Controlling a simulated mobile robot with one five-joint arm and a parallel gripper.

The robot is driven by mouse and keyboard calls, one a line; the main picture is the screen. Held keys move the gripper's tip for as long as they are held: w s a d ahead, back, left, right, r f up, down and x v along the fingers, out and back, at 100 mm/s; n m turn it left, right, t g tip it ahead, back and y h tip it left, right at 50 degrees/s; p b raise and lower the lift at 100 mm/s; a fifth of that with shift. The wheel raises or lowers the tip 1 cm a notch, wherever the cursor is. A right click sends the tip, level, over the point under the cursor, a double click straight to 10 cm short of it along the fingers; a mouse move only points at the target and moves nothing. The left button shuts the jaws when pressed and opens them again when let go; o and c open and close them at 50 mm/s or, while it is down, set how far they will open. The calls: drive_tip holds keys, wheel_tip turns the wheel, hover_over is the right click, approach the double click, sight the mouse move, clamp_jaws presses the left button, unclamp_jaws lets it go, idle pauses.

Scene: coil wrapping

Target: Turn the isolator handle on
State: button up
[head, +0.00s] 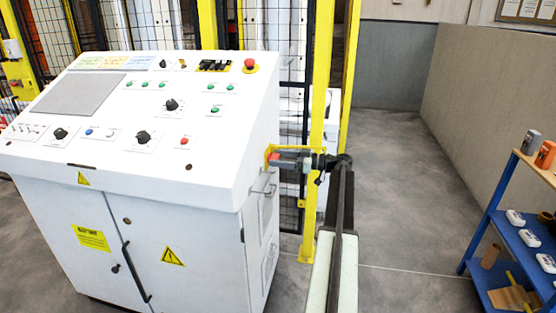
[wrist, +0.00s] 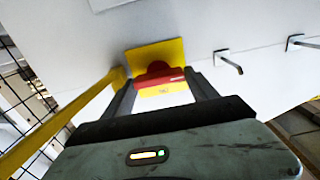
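The isolator handle is red and sits on a yellow plate on the right side wall of the white control console. In the wrist view the red handle (wrist: 160,76) lies between my two fingertips, with the yellow plate (wrist: 163,53) behind it. My gripper (wrist: 161,84) has its fingers wide apart, one at each end of the handle; I cannot tell whether they touch it. In the head view my gripper (head: 284,161) is level with the handle (head: 273,157), which is mostly hidden. The handle's exact turn position is unclear.
The white console (head: 170,170) carries buttons, knobs and a red stop button (head: 250,65). Metal pull handles (wrist: 229,62) stick out of its side wall near my gripper. A yellow fence post (head: 318,130) stands close behind my arm. A blue shelf (head: 510,235) stands right.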

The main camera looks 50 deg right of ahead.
drive_tip(key=c, duration=0.5)
drive_tip(key=shift+a+f, duration=0.1)
drive_tip(key=shift+a, duration=0.05)
drive_tip(key=shift+c, duration=1.1)
drive_tip(key=shift+m, duration=2.2)
drive_tip(key=m, duration=0.4)
drive_tip(key=shift+d+f+m, duration=0.1)
drive_tip(key=shift+d+m, duration=0.15)
drive_tip(key=shift+m, duration=0.05)
drive_tip(key=m, duration=0.4)
drive_tip(key=shift+m, duration=0.3)
drive_tip(key=shift+f+m+b, duration=0.15)
drive_tip(key=shift+m+b, duration=0.15)
drive_tip(key=shift+m, duration=1.8)
